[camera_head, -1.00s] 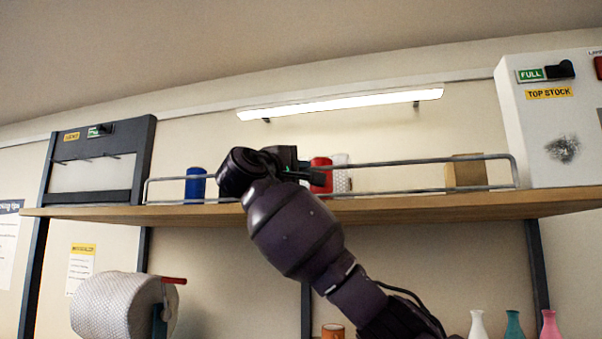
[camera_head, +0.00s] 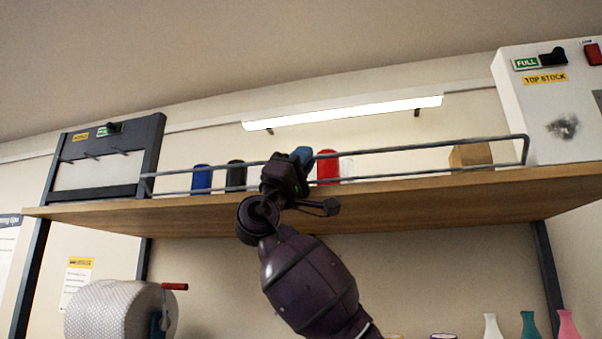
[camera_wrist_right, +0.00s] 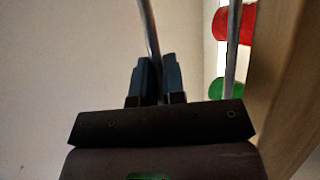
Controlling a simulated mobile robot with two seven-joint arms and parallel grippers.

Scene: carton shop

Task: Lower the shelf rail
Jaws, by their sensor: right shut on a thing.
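The shelf rail (camera_head: 430,147) is a grey metal bar frame along the front edge of the wooden shelf (camera_head: 430,205). It stands up above the board, with its right end bent down to the shelf. My right gripper (camera_head: 302,156) is at the rail's upper bar, near the middle. In the right wrist view the blue-grey fingers (camera_wrist_right: 154,78) are closed around a bar of the rail (camera_wrist_right: 149,28); a second bar (camera_wrist_right: 231,55) runs beside them, apart. The gripper hides part of the rail in the head view. My left gripper is not in view.
Behind the rail stand a blue can (camera_head: 201,180), a black can (camera_head: 236,177), a red can (camera_head: 327,167) and a brown box (camera_head: 470,155). A white cabinet (camera_head: 550,110) is at the right, a dark-framed panel (camera_head: 105,160) at the left. A white roll (camera_head: 110,312) hangs below.

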